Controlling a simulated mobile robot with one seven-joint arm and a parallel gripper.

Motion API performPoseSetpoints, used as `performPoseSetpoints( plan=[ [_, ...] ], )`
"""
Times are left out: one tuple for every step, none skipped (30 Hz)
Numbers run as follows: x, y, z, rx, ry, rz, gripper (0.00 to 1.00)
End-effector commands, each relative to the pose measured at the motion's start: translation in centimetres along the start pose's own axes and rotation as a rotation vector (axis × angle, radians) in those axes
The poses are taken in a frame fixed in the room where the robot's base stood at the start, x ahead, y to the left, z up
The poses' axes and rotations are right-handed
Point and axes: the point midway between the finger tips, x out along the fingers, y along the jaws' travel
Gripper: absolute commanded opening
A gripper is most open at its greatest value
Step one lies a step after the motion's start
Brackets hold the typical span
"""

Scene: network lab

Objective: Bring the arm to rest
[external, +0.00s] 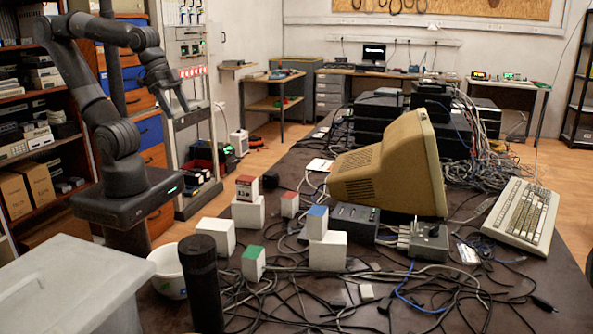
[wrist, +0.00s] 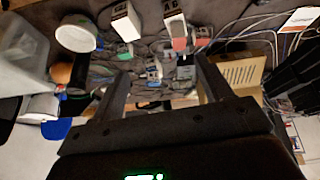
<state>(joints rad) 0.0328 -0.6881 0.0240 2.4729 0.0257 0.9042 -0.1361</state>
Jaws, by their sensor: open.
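My dark arm stands at the left in the external view, bent over at the elbow. My gripper (external: 176,106) hangs from it, pointing down, in the air left of the table and clear of everything on it. In the wrist view my gripper (wrist: 161,68) shows two fingers spread well apart. Nothing is held between them; the cluttered table shows beyond.
The dark table (external: 480,285) carries white blocks with coloured tops, such as a green-topped one (external: 253,263), plus tangled cables, a beige monitor (external: 390,170) and a keyboard (external: 525,213). A white bowl (external: 168,270), black cylinder (external: 202,285) and grey bin (external: 75,290) stand at the near left.

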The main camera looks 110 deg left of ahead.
Motion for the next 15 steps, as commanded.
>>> performPoseSetpoints(
  plan=[
    [-0.37,-0.02,0.44,0.036,0.018,0.000,0.72],
    [-0.51,0.01,0.62,0.058,0.025,0.001,0.72],
    [-0.63,0.06,0.82,0.080,0.031,0.002,0.72],
    [-0.70,0.09,0.94,0.093,0.035,0.002,0.72],
    [-0.74,0.11,1.03,0.102,0.038,0.003,0.72],
    [-0.76,0.12,1.09,0.110,0.039,0.003,0.72],
    [-0.77,0.12,1.12,0.114,0.040,0.003,0.72],
    [-0.77,0.13,1.13,0.116,0.040,0.003,0.72],
    [-0.77,0.13,1.12,0.117,0.040,0.003,0.72],
    [-0.77,0.13,1.11,0.117,0.040,0.003,0.72],
    [-0.77,0.13,1.10,0.116,0.039,0.003,0.72],
    [-0.77,0.13,1.10,0.116,0.039,0.003,0.72],
    [-0.77,0.13,1.10,0.116,0.039,0.003,0.72],
    [-0.77,0.13,1.09,0.116,0.039,0.003,0.72],
    [-0.77,0.12,1.09,0.115,0.039,0.003,0.72]
  ],
)
